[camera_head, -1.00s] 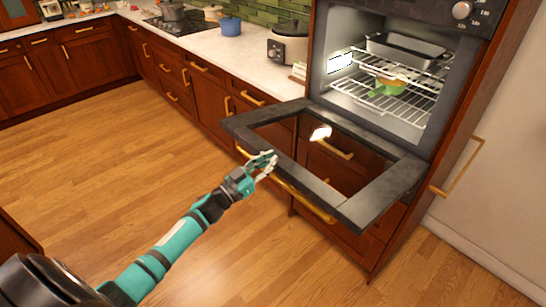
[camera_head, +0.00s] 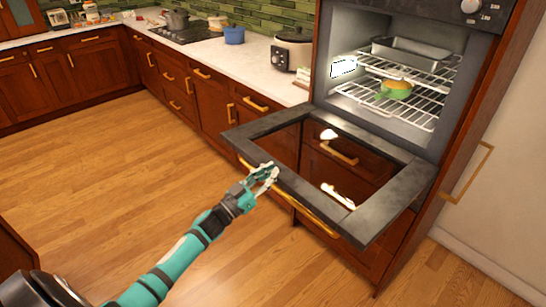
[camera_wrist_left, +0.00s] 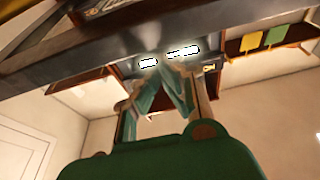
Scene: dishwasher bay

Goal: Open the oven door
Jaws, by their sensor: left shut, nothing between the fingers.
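The oven door (camera_head: 382,222) is swung down and lies about level in front of the oven (camera_head: 400,70). It has a dark frame, a glass pane and a brass handle bar (camera_head: 305,211) along its outer edge. My left gripper (camera_head: 267,171) is at the left part of the door's outer edge, near the handle; I cannot tell whether it touches. Its fingers (camera_wrist_left: 160,90) are shut and empty. In the left wrist view the door's grey edge (camera_wrist_left: 120,58) crosses above the fingers. My right gripper is not in view.
Drawers and counter (camera_head: 255,62) with a cooker (camera_head: 292,50) stand left. The wooden floor (camera_head: 110,160) at left is clear.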

